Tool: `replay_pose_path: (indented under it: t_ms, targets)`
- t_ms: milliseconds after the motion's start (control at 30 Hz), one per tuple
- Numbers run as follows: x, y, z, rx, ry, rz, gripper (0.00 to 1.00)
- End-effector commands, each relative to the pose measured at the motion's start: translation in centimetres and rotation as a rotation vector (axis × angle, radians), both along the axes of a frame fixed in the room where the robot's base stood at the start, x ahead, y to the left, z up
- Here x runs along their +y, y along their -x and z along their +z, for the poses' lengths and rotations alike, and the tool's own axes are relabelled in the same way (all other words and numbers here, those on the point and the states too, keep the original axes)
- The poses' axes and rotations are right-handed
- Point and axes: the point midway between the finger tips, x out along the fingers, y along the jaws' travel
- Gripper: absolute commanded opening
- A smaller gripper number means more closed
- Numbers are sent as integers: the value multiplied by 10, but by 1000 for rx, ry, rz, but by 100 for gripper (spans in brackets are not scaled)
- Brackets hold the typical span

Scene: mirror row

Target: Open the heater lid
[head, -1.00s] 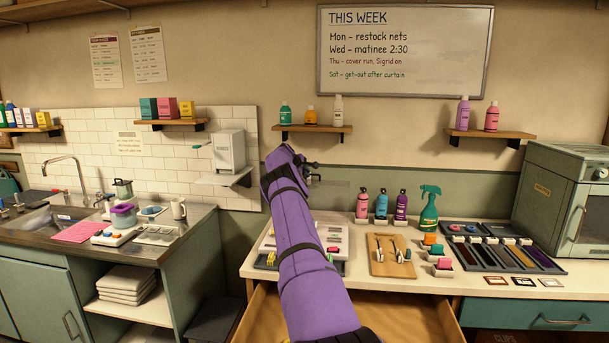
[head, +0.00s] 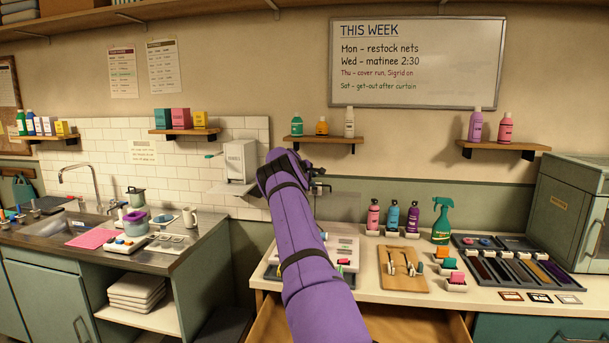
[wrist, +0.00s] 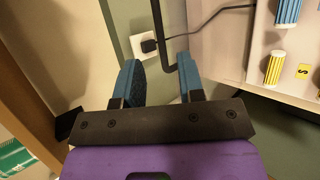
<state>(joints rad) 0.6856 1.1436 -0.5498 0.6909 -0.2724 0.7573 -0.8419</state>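The heater appears to be the white roller unit (head: 343,248) on the right counter, partly hidden behind my purple arm. In the wrist view its white tray (wrist: 240,60) holds blue and yellow rollers (wrist: 274,68). A faint see-through panel (head: 342,206), apparently its lid, stands up behind the unit. My gripper (wrist: 160,82) is high at the unit's left side, its two blue fingers apart. A thin dark bar (wrist: 157,25), perhaps the lid's handle or frame, runs between and beyond the fingertips. I cannot tell whether they touch it.
A wall socket (wrist: 145,44) with a plug and cable lies beyond the fingers. A wooden board (head: 404,283), several bottles (head: 392,216) and a colour tray (head: 510,262) stand to the right. An open drawer (head: 410,325) juts out below the counter. A white dispenser (head: 240,161) hangs left of my gripper.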

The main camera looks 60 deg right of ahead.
Motion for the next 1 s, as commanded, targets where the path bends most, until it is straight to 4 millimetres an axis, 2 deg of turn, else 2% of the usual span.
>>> replay_pose_path:
  t_ms: [200,400,1000]
  targets:
    - [31,-4,24,-1,0,2,36]
    - [48,-6,38,0,1,3,36]
    - [53,-6,41,0,2,2,36]
